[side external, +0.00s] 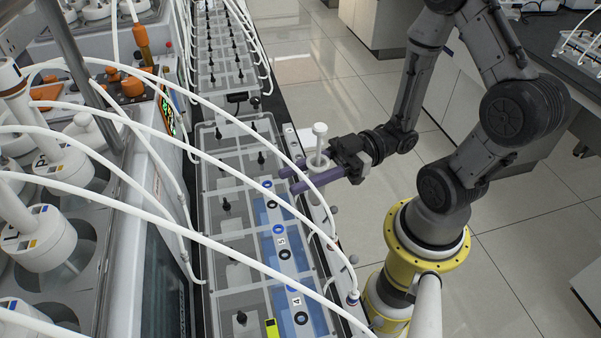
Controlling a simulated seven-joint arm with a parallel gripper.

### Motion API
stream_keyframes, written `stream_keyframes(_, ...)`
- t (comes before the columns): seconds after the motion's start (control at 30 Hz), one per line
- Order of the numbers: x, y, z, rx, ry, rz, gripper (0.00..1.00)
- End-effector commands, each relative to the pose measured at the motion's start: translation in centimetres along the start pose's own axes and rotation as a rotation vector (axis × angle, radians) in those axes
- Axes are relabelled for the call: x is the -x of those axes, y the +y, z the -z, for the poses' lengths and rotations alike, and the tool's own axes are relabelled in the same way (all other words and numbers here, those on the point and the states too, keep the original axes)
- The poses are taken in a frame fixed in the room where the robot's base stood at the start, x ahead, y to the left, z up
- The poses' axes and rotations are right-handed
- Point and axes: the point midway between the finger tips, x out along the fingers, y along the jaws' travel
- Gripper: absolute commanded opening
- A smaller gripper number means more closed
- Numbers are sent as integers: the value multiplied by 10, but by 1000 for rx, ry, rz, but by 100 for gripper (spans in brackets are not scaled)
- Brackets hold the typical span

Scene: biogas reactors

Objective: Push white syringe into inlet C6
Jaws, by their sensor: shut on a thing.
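My gripper (289,180), with two purple fingers, is shut on the white syringe (319,143) and points left from the arm. The syringe stands roughly upright, with its round white top above the fingers. Its lower end is hidden behind the fingers and a white tube. The fingertips reach over the right edge of the grey reactor row. Ring-shaped inlets lie along the blue strip there, near labels 5 (281,241) and 4 (296,301). A ring inlet (267,184) lies just left of the fingertips. I cannot read a C6 mark, so which inlet is C6 is unclear.
Several white tubes (160,208) arch across the reactor row and pass close to my gripper. Grey lidded reactors (232,245) with black knobs fill the middle. A machine with white bottles (45,240) stands at left. Open tiled floor (530,215) lies to the right.

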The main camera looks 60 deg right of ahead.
Motion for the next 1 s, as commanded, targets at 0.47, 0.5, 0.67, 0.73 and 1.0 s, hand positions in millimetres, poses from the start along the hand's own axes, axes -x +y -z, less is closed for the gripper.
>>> stream_keyframes(0.47, 0, 0, 0, 0, 0, 0, 66)
stream_keyframes(0.5, 0, 0, 0, 0, 0, 0, 72)
stream_keyframes(0.67, 0, 0, 0, 0, 0, 0, 72)
stream_keyframes(0.73, 0, 0, 0, 0, 0, 0, 72)
stream_keyframes(1.0, 8, 2, 0, 0, 0, -5, 72)
